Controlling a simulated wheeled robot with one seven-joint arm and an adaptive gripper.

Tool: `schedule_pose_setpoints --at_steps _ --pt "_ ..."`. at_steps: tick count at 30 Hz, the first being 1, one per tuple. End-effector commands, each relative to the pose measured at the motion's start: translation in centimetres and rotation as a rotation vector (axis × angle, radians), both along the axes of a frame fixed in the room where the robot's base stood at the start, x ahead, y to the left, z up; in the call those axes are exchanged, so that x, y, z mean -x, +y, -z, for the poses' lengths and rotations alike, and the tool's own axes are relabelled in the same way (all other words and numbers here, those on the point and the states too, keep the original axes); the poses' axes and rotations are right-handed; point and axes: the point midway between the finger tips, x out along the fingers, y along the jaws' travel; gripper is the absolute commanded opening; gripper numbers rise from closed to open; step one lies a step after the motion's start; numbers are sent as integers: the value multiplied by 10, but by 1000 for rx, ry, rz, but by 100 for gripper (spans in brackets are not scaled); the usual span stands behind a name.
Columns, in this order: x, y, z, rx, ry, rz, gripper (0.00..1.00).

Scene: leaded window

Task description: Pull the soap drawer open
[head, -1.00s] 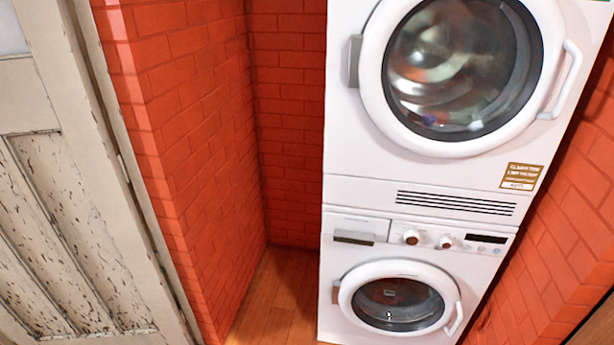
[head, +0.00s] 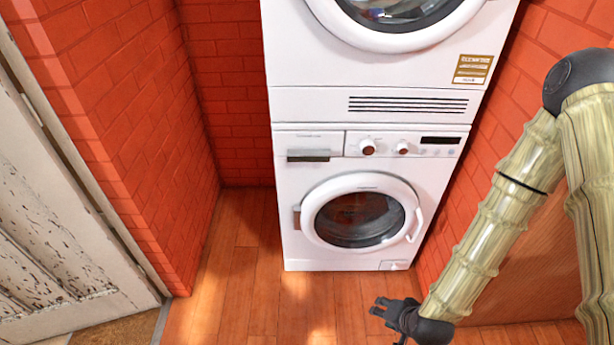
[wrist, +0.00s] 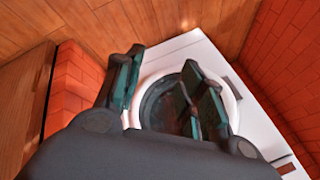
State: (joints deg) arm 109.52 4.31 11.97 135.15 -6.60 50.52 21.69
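The soap drawer (head: 308,143) is at the upper left of the lower white machine (head: 290,215) in the head view. Its front looks flush with the panel, and a dark grey handle strip (head: 308,156) runs along its lower edge. My gripper (head: 380,307) is low at the front right, below and apart from the machine. In the wrist view my gripper (wrist: 160,92) has its dark fingers spread apart with nothing between them. The lower machine's round door (wrist: 236,100) shows behind the fingers there.
A second machine (head: 310,103) is stacked on top. Red brick walls (head: 120,110) stand on both sides. A peeling white door (head: 50,240) is at the left. The wooden floor (head: 240,290) in front of the machine is clear on the left.

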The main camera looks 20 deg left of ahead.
Motion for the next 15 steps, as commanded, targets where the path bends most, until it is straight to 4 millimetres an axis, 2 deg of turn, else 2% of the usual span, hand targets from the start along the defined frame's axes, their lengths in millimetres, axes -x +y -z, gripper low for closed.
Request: schedule_pose_setpoints --at_steps 1,5,9,15 --pt "-24 18 7 -55 -49 27 39" --pt "-76 62 -11 -209 -154 102 39" --pt "-124 107 -42 -391 -254 167 39" --pt "-178 166 -101 -671 -370 232 39"
